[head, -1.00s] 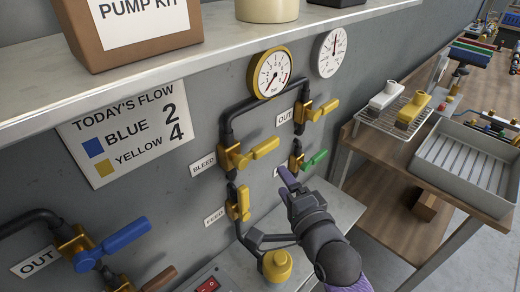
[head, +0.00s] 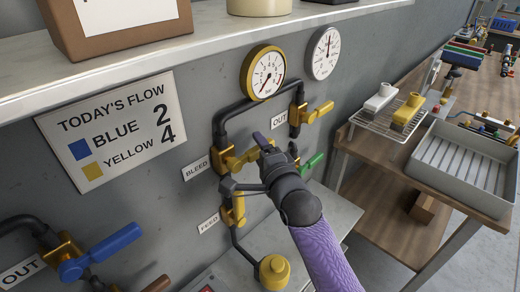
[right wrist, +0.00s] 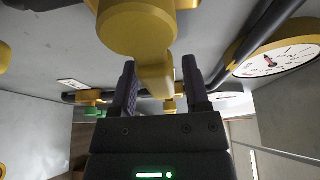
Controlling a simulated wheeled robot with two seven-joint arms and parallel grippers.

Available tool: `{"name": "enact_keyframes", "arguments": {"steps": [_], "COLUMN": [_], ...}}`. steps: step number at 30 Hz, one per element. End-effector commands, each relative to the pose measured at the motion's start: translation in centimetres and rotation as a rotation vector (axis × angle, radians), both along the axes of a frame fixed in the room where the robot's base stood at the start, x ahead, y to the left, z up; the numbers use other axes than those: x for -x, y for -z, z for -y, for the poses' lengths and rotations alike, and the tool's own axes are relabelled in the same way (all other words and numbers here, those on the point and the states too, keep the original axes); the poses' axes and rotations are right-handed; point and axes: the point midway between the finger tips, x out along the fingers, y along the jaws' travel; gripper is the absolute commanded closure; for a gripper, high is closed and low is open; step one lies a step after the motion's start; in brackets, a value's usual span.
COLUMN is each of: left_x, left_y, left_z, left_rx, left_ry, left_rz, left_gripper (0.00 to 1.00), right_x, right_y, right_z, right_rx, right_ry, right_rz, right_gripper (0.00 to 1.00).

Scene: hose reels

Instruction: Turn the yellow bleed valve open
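The yellow bleed valve (head: 223,162) sits on the black pipe beside the BLEED label (head: 196,168). Its handle points right, across the upright pipe, and is partly hidden by my right gripper (head: 265,145) in the head view. In the right wrist view the valve's round yellow hub (right wrist: 140,30) is close at the top. Its handle (right wrist: 155,78) lies between the two dark fingers of my right gripper (right wrist: 160,85). The fingers are open, with visible gaps beside the handle. My left gripper is in neither view now.
A yellow OUT valve (head: 312,112) and a green handle (head: 314,161) are just right of my gripper. The yellow FEED valve (head: 235,211) is below. Two gauges (head: 263,73) (head: 325,53) hang above, under a shelf (head: 100,75). A blue valve (head: 100,253) is lower left.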

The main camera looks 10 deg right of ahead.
Motion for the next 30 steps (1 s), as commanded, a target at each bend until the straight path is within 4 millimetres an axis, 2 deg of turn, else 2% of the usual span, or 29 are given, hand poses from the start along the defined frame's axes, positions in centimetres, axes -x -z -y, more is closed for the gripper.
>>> {"name": "enact_keyframes", "arguments": {"steps": [1,6,8,30], "left_x": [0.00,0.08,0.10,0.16], "left_y": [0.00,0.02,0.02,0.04], "left_z": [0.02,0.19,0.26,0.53], "left_rx": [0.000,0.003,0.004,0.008], "left_ry": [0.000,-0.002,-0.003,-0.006], "left_rz": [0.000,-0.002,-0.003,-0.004], "left_gripper": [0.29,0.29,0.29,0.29], "right_x": [0.01,0.02,0.02,0.04], "right_y": [0.01,0.02,0.03,0.10], "right_z": [0.00,0.00,0.00,0.01], "right_rx": [0.000,0.000,0.000,0.002], "right_ry": [0.000,0.000,0.000,0.000], "right_rz": [0.000,0.000,-0.001,-0.003], "right_gripper": [0.53,0.89,1.00,1.00]}}
